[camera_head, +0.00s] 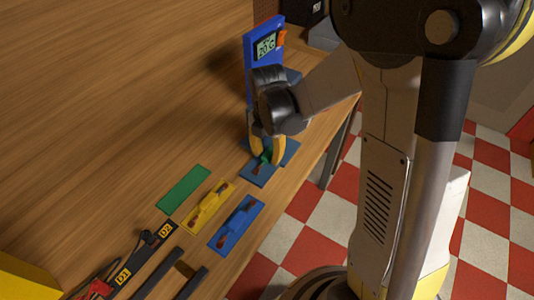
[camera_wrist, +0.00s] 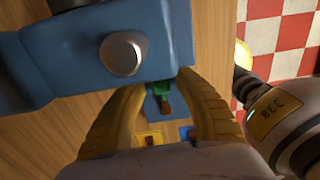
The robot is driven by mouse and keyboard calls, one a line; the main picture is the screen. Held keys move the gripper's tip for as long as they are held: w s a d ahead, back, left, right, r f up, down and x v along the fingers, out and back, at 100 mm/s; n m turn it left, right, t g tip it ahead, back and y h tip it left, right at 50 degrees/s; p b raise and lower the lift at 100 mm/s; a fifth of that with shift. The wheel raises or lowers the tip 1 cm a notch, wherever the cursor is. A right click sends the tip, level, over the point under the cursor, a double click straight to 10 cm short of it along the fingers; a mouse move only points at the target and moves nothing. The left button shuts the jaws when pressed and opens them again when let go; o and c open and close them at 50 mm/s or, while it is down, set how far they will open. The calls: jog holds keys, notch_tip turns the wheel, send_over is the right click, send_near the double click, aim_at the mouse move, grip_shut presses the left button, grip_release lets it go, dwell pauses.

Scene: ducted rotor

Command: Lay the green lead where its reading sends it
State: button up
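The green lead (camera_head: 266,155) with a brown tip is at the blue foot (camera_head: 258,176) of the blue meter (camera_head: 263,52), between the yellow fingers of my gripper (camera_head: 267,152). The lead also shows in the wrist view (camera_wrist: 161,90), between the fingertips (camera_wrist: 162,84). I cannot tell whether the fingers press on it. The meter has a lit screen with digits that look like 20, too small to be sure of, and an orange part on its right side. The green mat (camera_head: 183,189) is bare. A yellow mat (camera_head: 190,227) bears a yellow lead (camera_head: 209,205); a blue mat (camera_head: 217,244) bears a blue lead (camera_head: 236,225).
A black strip (camera_head: 139,254) with D1 and D2 labels lies at the front left, with cables and a red clip (camera_head: 97,289) near it. Dark bars (camera_head: 158,272) lie beside it. A yellow object (camera_head: 25,280) is in the corner. The left tabletop is clear; the table edge runs close on the right.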

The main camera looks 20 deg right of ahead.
aim_at(267, 155)
notch_tip(267, 155, up, 11)
jog(key=p, duration=0.4)
jog(key=s+r+m+t, duration=0.3)
jog(key=s+m, duration=0.3)
jog(key=m, duration=0.6)
jog(key=s+r+m+t, duration=0.4)
jog(key=s+r+m, duration=0.2)
jog(key=m, duration=0.7)
jog(key=shift+s+r, duration=0.25)
jog(key=shift+s, duration=0.1)
